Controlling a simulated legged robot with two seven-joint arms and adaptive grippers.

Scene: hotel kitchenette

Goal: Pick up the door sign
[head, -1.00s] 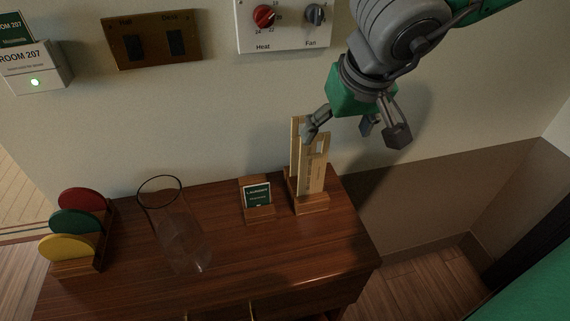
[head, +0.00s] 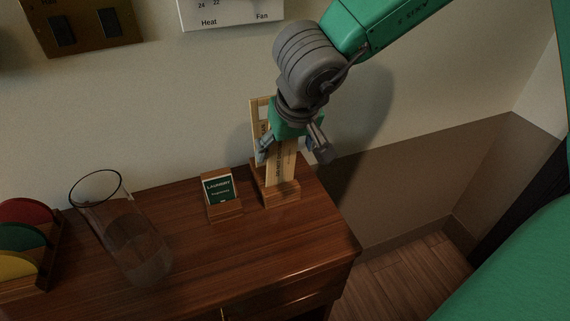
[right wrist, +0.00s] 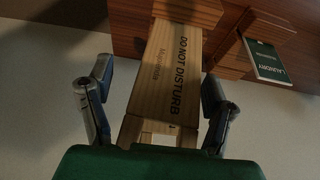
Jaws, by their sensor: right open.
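The door sign (head: 283,163) is a pale wooden plate standing upright in a wooden holder (head: 281,196) near the back right of the dresser top. In the right wrist view the sign (right wrist: 168,75) reads "DO NOT DISTURB" and has a cut-out near its top end. Another pale plate (head: 257,112) stands behind it. My right gripper (head: 293,154) is open over the sign's upper part. In the right wrist view its fingers (right wrist: 158,105) lie on either side of the sign, with a visible gap on both sides. My left gripper is not in view.
A small green laundry card (head: 219,188) stands in its holder left of the sign. A clear glass vase (head: 128,240) and red, green and yellow discs (head: 22,237) stand further left. The wall is close behind. The dresser's front middle (head: 225,255) is clear.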

